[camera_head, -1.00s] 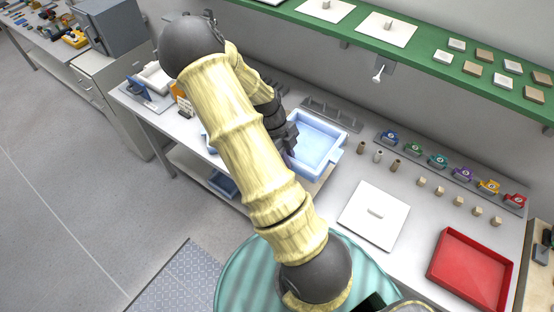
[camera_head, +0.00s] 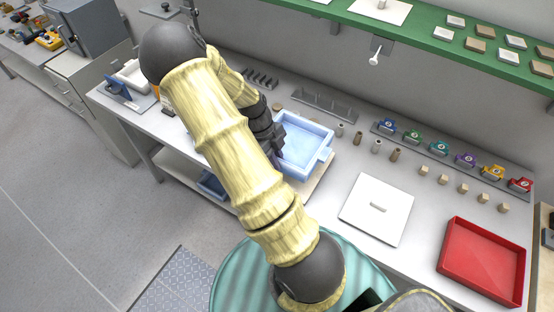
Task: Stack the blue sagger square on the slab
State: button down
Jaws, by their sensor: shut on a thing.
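The light blue sagger (camera_head: 312,143) is a square open tray with side lugs, in the head view at the middle of the bench. My dark gripper (camera_head: 277,140) is shut on its left side, with the fingertips partly hidden by my arm. A beige slab (camera_head: 321,181) shows below the sagger at its front right. The sagger overlaps the slab in this view. I cannot tell whether they touch or a gap is left, and the slab's far side is hidden.
A white plate with a handle (camera_head: 377,208) and a red tray (camera_head: 482,262) lie to the right. Several small posts (camera_head: 376,146) stand just right of the sagger. A peg rack (camera_head: 325,105) is behind it. A green shelf (camera_head: 440,45) overhangs the back.

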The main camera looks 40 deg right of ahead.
jog(key=shift+f+b, duration=2.1)
jog(key=shift+w+r+p, duration=0.1)
jog(key=shift+p, duration=0.25)
jog(key=shift+f+b, duration=0.9)
jog(key=shift+f, duration=0.55)
jog(key=shift+f, duration=0.4)
jog(key=c, duration=1.3)
grip_release()
jog(key=shift+c, duration=0.2)
